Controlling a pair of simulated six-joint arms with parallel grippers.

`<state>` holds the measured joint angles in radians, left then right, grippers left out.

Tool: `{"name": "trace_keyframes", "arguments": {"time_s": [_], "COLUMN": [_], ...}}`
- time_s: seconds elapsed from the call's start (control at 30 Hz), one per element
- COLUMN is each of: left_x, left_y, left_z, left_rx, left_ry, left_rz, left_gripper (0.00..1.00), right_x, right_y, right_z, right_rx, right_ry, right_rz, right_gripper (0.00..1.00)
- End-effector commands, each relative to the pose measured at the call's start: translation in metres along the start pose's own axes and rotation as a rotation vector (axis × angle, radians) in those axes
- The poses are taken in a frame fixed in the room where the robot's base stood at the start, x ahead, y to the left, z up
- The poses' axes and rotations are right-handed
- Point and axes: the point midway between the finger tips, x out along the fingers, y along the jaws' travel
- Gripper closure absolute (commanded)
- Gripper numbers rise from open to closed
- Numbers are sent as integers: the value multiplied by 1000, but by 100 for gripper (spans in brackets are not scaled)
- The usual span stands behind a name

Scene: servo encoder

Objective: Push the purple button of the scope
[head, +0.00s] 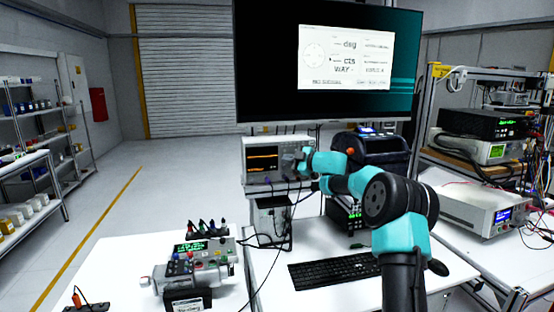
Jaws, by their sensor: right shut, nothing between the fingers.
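The scope (263,158) stands at the back of the white table below the big monitor, its dark screen lit with an orange trace. My right arm reaches in from the lower right, and my right gripper (300,164) is at the right part of the scope's front panel. The gripper is shut and holds nothing. It covers part of the panel, and the purple button cannot be made out. I cannot tell whether the fingertips touch the panel. My left gripper is not in view.
A black keyboard (334,271) lies in front of the scope. A grey encoder rig (196,267) sits on the left table, with cables running between. A black case (372,151) stands right of the scope. A large monitor (325,60) hangs above. Racked instruments (484,134) stand at right.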

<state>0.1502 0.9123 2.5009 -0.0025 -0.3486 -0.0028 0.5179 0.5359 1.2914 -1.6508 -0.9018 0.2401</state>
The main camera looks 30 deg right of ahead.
Motion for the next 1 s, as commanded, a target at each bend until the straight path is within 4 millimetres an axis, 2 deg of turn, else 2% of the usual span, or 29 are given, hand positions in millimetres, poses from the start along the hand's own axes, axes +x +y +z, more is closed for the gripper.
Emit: {"name": "trace_keyframes", "arguments": {"time_s": [1.0], "left_x": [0], "left_y": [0], "left_z": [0], "left_rx": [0], "left_ry": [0], "left_rz": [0], "left_gripper": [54], "right_x": [7], "right_y": [5], "right_z": [5], "right_rx": [0], "right_ry": [0], "right_rz": [0], "right_gripper": [100]}}
